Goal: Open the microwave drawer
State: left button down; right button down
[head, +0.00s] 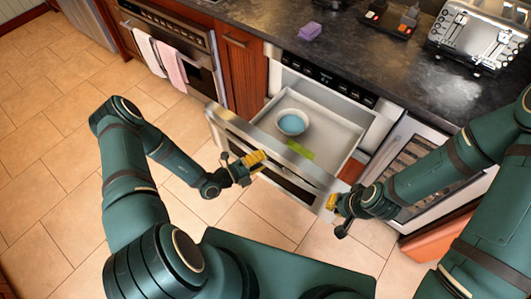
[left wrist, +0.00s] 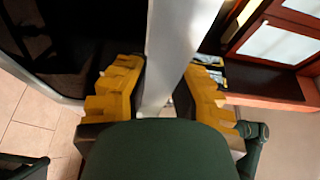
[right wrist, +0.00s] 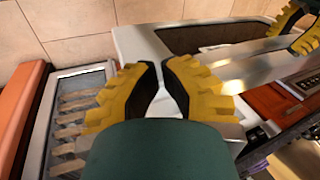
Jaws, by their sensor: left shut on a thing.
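The microwave drawer (head: 335,112) stands pulled out from under the counter, its light grey inside showing. Its silver front panel (head: 270,150) faces the floor side; a bright green patch (head: 300,150) shows near its top edge. My left gripper (head: 256,160) is at the front panel, left of its middle. In the left wrist view its yellow fingers lie on both sides of a silver strip (left wrist: 168,55), shut on it. My right gripper (head: 332,203) is by the panel's right end. In the right wrist view its fingertips (right wrist: 161,68) are close together over a silver surface; what lies between them is unclear.
A light blue bowl (head: 292,122) sits inside the drawer. An oven with towels (head: 172,62) is to the left. A purple sponge (head: 310,31) and a toaster (head: 481,38) stand on the dark counter. Open tiled floor (head: 50,140) lies at the left.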

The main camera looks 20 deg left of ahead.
pick_arm(q)
jog(key=shift+w+d, duration=0.1)
jog(key=shift+w, duration=0.1)
jog(key=c, duration=0.7)
grip_release()
jog(key=shift+c, duration=0.2)
jog(key=v, duration=1.2)
